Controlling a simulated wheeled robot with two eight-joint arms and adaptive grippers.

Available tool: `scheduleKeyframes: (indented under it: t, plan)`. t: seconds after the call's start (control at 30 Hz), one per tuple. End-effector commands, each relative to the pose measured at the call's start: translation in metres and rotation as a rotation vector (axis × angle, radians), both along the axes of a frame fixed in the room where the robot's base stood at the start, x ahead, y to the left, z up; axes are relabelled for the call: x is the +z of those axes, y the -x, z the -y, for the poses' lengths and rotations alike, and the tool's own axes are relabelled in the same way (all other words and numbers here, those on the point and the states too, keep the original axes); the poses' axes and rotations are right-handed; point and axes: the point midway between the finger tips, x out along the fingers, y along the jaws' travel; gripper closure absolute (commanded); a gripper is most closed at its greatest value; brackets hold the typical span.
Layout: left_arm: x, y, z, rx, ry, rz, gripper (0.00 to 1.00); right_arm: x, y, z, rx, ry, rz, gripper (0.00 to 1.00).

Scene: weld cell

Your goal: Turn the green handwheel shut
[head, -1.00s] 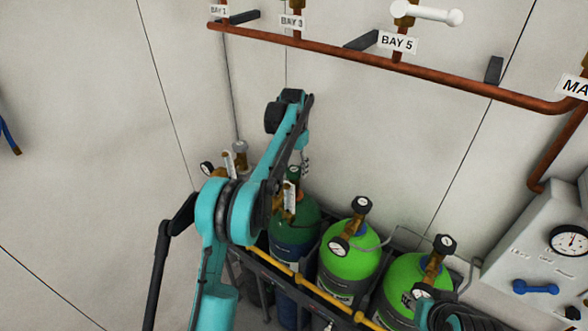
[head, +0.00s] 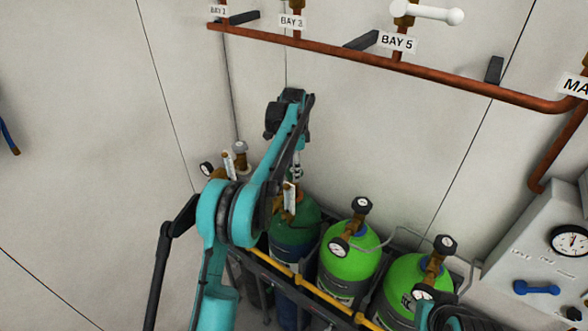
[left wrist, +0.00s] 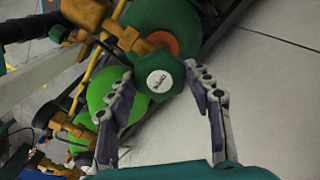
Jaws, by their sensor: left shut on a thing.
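The green handwheel (left wrist: 160,79) has a pale round label at its centre and shows in the middle of the left wrist view. It sits on a brass valve (left wrist: 134,42) at the neck of a dark green cylinder (left wrist: 172,22). My left gripper (left wrist: 158,78) has one finger on each side of the wheel and is shut on its rim. In the head view my left gripper (head: 297,172) reaches down over the dark green cylinder (head: 294,222), and the wheel is mostly hidden there. My right gripper does not show.
A yellow bar (head: 310,288) runs in front of the cylinders. A copper pipe (head: 450,80) crosses the wall above. A grey gauge panel (head: 540,240) is at right.

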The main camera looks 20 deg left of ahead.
Motion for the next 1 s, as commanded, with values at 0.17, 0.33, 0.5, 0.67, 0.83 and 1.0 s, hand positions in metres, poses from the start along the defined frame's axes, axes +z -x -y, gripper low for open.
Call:
scheduleKeyframes:
  t: [0.17,0.33,0.5,0.67,0.83,1.0]
  plan:
    - [-0.0001,0.0000,-0.0001,-0.051,0.000,0.000,0.78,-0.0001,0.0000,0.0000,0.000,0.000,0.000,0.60]
    - [0.0000,0.0000,-0.0001,-0.069,0.000,0.000,0.78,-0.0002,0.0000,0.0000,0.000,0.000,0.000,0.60]
    - [0.0000,-0.0001,0.0000,-0.073,0.000,0.000,0.78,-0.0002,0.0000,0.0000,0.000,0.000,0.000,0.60]
    - [0.0000,-0.0001,0.0000,-0.073,0.000,0.001,0.78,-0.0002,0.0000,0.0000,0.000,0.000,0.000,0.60]
    - [0.0000,-0.0001,0.0000,-0.072,0.000,0.001,0.28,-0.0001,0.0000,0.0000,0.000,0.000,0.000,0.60]
    - [0.0000,-0.0001,0.0000,-0.071,0.000,0.000,0.28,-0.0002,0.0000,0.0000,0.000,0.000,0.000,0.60]
